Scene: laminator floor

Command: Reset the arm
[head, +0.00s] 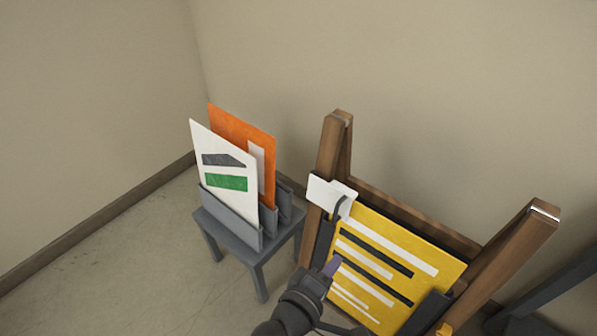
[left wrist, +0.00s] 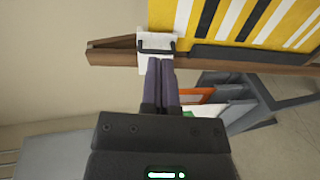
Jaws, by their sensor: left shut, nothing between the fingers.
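My left gripper (head: 330,268) shows at the lower middle of the head view, in front of the yellow sign. In the left wrist view its two purple fingers (left wrist: 160,62) are together with nothing between them. Their tips lie close to a white plate with a dark handle (left wrist: 155,45); I cannot tell whether they touch it. The white plate (head: 330,193) sits at the upper left corner of the yellow striped board (head: 375,262), on the wooden frame (head: 330,165). The right gripper is not in view.
A small grey stand (head: 238,240) left of the frame holds a white board (head: 215,150) and an orange board (head: 240,130) upright. Beige walls close off the back and left. Bare floor (head: 110,265) lies at the lower left.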

